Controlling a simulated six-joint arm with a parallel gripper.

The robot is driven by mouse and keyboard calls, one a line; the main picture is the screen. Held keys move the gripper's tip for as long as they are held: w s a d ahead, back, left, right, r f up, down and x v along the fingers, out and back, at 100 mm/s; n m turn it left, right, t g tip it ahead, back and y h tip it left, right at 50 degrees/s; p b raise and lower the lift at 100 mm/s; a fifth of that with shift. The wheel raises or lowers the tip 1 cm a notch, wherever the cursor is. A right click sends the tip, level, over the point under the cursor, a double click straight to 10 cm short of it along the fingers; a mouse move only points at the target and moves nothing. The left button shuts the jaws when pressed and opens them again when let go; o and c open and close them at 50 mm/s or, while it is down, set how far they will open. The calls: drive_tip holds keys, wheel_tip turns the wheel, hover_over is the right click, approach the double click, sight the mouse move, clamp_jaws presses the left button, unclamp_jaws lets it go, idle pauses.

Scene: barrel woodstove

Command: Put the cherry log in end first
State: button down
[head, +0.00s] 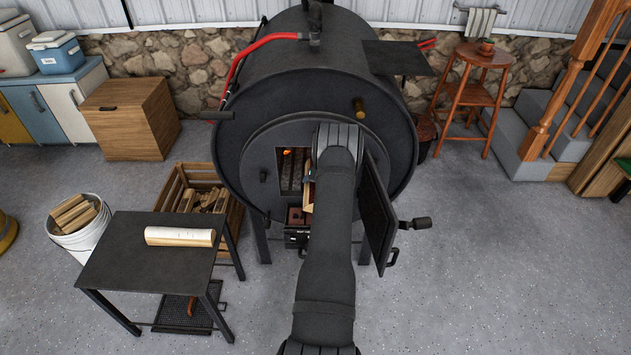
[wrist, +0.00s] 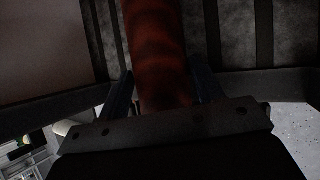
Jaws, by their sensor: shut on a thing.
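The cherry log (wrist: 155,45) is reddish brown and runs up the wrist view from between my gripper's fingers. My gripper (wrist: 160,85) is shut on it at its near end. The log's far end is out of that view. In the head view my arm hides the gripper and most of what lies in front of the stove. The black barrel stove (head: 255,118) has its door (head: 378,215) swung open to the right. The firebox opening (head: 291,170) shows dark bars and a small orange glow. A pale wooden piece (head: 308,196) shows at the opening, partly hidden by my arm.
A pale log (head: 180,236) lies on the small black table (head: 140,270) at left. A slatted crate (head: 232,214) and a white bucket (head: 80,235) hold split wood. The floor to the right is clear.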

unclamp_jaws()
drive_tip(key=shift+f, duration=0.1)
idle(0.3)
drive_tip(key=v, duration=0.7)
idle(0.6)
idle(0.3)
